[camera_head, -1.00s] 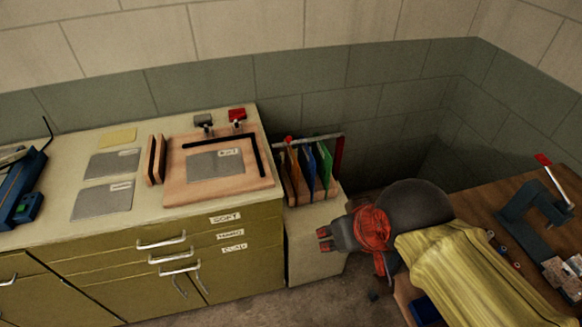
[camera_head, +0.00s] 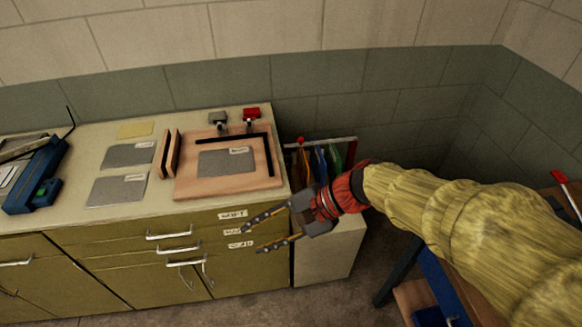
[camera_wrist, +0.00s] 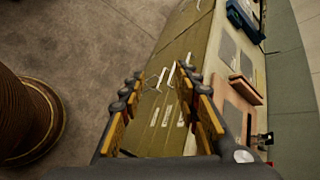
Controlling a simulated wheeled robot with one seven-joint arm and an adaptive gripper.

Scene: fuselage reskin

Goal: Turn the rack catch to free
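The rack (camera_head: 340,140) stands just right of the cabinet in the head view, with several coloured panels upright in it and a pale top bar. A small red knob (camera_head: 300,139) sits at the left end of that bar; it may be the catch, but its setting is too small to tell. My gripper (camera_head: 251,240) is in front of and below the rack, fingers spread, pointing left across the cabinet front. My gripper and forearm hide the rack's lower part. In the wrist view my gripper (camera_wrist: 160,70) is open and empty, and the rack is not seen.
The cabinet (camera_head: 130,238) has drawers with handles and labels. On its top are grey sheets (camera_head: 119,190), a wooden board (camera_head: 185,185), a red clamp (camera_head: 251,113) and a blue tool (camera_head: 38,178). The floor in front of the cabinet looks clear.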

